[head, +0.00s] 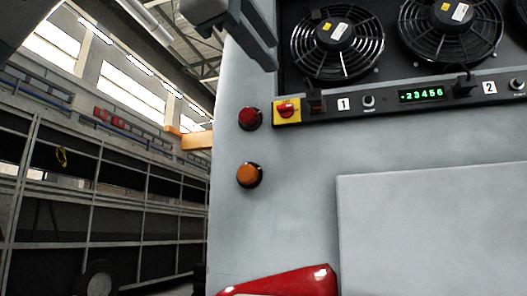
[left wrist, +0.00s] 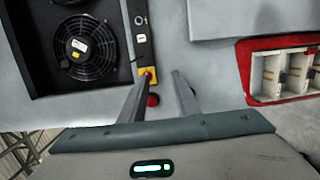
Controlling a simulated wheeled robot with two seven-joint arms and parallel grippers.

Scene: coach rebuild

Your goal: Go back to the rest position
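My left gripper (head: 262,42) comes in at the top of the head view, in front of the grey coach panel and up and left of the yellow switch plate with a red knob (head: 287,110). In the left wrist view its two fingers (left wrist: 160,85) stand apart with nothing held between them. The red round button (head: 250,118) shows below the gripper in the head view, and partly between the fingers in the wrist view (left wrist: 152,100). Whether the fingers touch the panel I cannot tell. My right gripper is in neither view.
Black fans (head: 337,41) sit above a control strip with a green display (head: 422,94). An orange button (head: 249,175) is below the red one. A red-framed opening with white cells (left wrist: 285,72) is at right in the wrist view. Grey shelving (head: 100,200) stands beyond, left.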

